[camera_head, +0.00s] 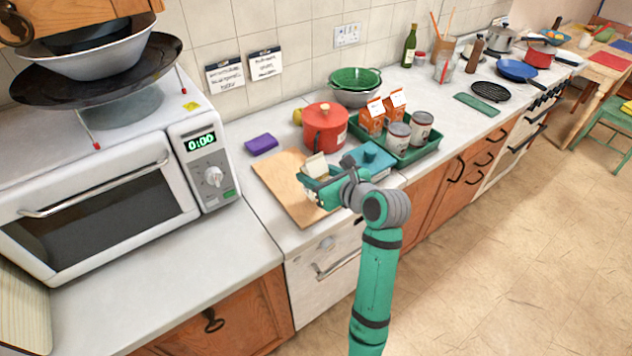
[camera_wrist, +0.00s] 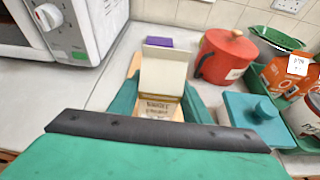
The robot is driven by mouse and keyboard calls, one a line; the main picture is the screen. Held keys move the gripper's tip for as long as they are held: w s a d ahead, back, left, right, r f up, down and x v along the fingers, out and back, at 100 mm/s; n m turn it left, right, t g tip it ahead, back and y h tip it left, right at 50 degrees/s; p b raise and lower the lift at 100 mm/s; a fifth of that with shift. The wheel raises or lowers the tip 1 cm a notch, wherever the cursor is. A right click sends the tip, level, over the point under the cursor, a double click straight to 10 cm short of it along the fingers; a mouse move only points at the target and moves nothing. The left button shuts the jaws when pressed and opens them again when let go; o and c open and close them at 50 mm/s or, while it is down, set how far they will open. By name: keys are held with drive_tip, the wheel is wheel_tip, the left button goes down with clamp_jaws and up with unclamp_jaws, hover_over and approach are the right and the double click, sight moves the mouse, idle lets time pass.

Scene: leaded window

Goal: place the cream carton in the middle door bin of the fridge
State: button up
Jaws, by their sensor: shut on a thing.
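The cream carton (camera_wrist: 163,75) is between the teal fingers of my gripper (camera_wrist: 160,107) in the wrist view. Its pale upper part stands clear of the fingers, and a printed label shows lower down. In the head view the carton (camera_head: 316,165) shows only as a small pale top at my gripper (camera_head: 318,184), over the wooden board on the counter. Its lower part is hidden, so I cannot tell whether it touches the board. The fridge and its middle door bin are not in view.
The wooden board (camera_head: 275,181) lies beside a red pot (camera_head: 325,127), a teal lidded dish (camera_head: 370,158) and a purple block (camera_head: 261,144). A green tray (camera_head: 427,151) holds orange cartons and cans. A microwave (camera_head: 100,190) stands left. Open floor (camera_head: 500,260) lies right.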

drive_tip(key=shift+w+f, duration=0.2)
drive_tip(key=shift+f, duration=1.5)
drive_tip(key=shift+f, duration=0.1)
drive_tip(key=o, duration=1.3)
